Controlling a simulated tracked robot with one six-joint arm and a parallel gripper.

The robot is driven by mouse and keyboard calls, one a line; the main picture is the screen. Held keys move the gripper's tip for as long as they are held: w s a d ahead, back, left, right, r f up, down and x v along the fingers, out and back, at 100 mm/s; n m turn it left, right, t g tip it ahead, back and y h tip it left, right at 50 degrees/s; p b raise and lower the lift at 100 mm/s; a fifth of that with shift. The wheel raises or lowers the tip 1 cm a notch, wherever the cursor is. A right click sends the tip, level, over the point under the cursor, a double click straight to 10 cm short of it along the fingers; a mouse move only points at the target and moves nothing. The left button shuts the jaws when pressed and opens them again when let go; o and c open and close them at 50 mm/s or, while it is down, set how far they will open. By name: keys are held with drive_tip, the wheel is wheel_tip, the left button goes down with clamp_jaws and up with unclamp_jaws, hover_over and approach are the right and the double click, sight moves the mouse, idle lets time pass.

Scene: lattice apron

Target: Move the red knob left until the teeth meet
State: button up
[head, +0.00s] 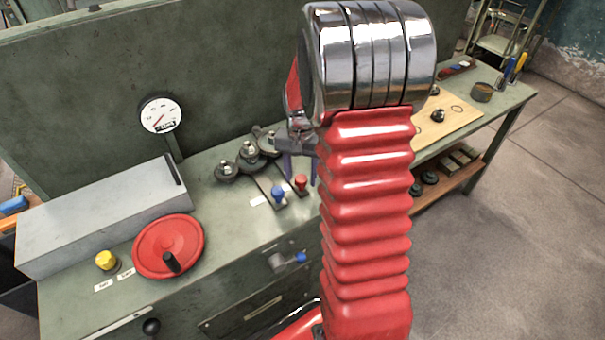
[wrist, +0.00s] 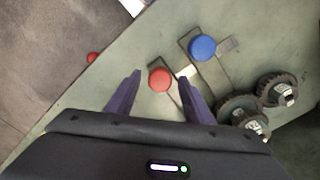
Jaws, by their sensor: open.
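The red knob (head: 302,182) stands on a dark slotted plate on the green bench, and it also shows in the wrist view (wrist: 160,79). A blue knob (head: 278,194) stands beside it on a similar plate; it also shows in the wrist view (wrist: 202,47). Toothed gears (head: 249,153) sit behind the knobs; two show in the wrist view (wrist: 278,88). I cannot tell whether their teeth touch. My gripper (head: 300,166) is open, its two purple fingers apart on either side of the red knob in the wrist view (wrist: 159,83). Contact cannot be told.
A red handwheel (head: 168,246), a yellow knob (head: 106,261) and a long grey box (head: 105,215) are at the left. A dial gauge (head: 160,115) stands behind. A wooden board (head: 450,118) lies at the right. My arm hides part of the bench.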

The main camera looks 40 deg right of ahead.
wheel_tip(320, 180, up, 14)
drive_tip(key=shift+f, duration=0.15)
idle(0.6)
idle(0.6)
drive_tip(key=s+a+r+n+t, duration=0.2)
drive_tip(key=s+a+n, duration=0.3)
drive_tip(key=s+a, duration=0.3)
drive_tip(key=s+a+r+n+t, duration=0.3)
drive_tip(key=s+a, duration=0.6)
drive_tip(key=a, duration=0.5)
drive_tip(key=shift+r+n+t, duration=0.3)
drive_tip(key=shift+r+n, duration=0.45)
drive_tip(key=shift+n, duration=0.25)
drive_tip(key=shift+c, duration=0.5)
